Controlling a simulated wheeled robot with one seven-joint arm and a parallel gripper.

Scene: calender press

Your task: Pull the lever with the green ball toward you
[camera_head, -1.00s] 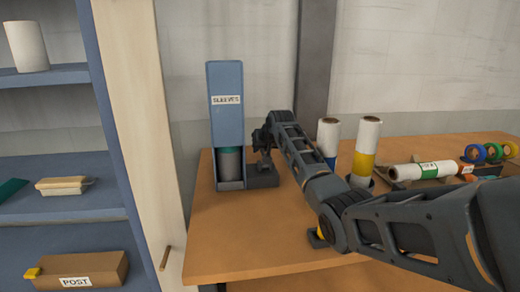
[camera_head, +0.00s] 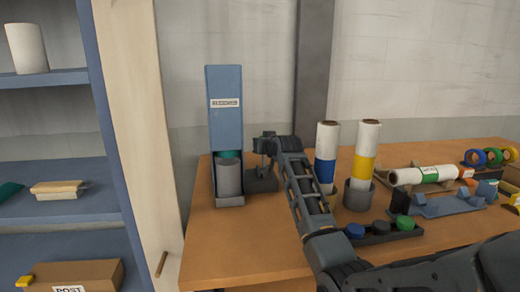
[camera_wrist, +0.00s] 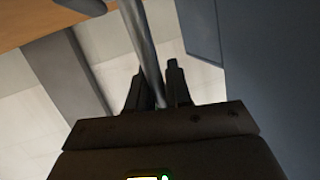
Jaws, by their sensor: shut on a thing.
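Rolls with a blue band (camera_head: 326,150) and a yellow band (camera_head: 365,150) stand right of my forearm. A tray with coloured caps (camera_head: 380,233), a lying roll (camera_head: 425,174) and tape rings (camera_head: 493,156) are farther right. A shelf unit (camera_head: 60,79) stands left. The table's front left is clear.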

